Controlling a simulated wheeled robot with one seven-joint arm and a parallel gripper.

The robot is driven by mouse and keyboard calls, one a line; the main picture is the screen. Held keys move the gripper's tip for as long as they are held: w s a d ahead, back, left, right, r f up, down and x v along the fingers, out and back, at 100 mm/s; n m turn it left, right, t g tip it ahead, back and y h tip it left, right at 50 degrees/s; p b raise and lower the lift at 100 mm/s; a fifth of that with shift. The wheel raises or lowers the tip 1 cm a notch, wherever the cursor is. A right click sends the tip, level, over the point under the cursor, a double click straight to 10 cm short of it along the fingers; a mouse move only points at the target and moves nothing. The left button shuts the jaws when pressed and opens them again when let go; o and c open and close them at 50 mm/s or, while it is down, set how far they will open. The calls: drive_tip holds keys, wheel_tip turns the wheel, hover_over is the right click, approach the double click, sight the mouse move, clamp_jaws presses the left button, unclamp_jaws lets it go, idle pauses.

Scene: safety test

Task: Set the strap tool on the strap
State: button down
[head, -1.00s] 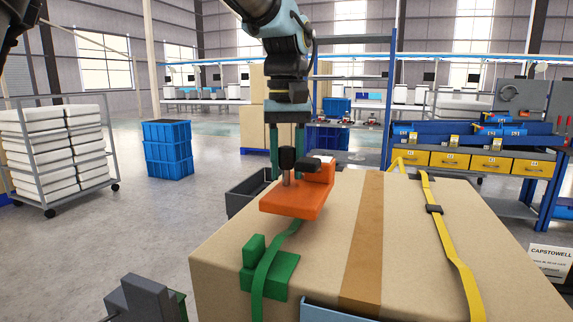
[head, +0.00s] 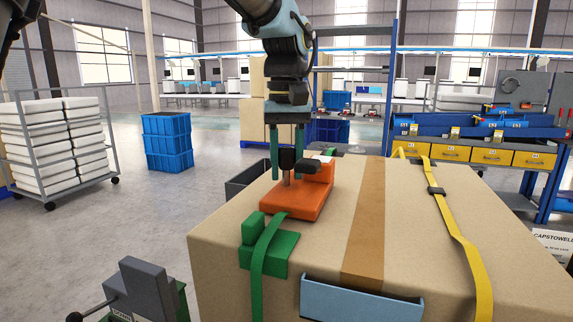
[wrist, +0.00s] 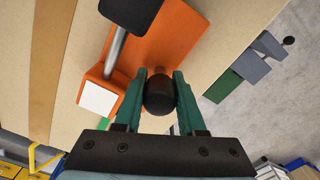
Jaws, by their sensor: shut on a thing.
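The orange strap tool (head: 312,202) has a black knob and a raised orange block at its right end. My gripper (head: 287,160) is shut on the black knob, with a green finger on either side. The wrist view shows the knob between the fingertips (wrist: 161,90) and the orange body (wrist: 160,50) beyond. The tool is low over the box top, at the far end of the visible green strap (head: 262,265). The strap runs up to its front edge; its course beneath is hidden. I cannot tell whether the base touches the box.
The large cardboard box (head: 415,255) has brown tape down its middle and a yellow strap (head: 448,230) on the right. A green block (head: 252,228) sits beside the green strap, close in front of the tool. A blue panel (head: 360,299) is at the box's front.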

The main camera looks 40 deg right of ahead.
drive_tip(key=shift+c, duration=0.5)
unclamp_jaws()
drive_tip(key=shift+r+p, duration=3.4)
drive_tip(key=shift+r, duration=0.15)
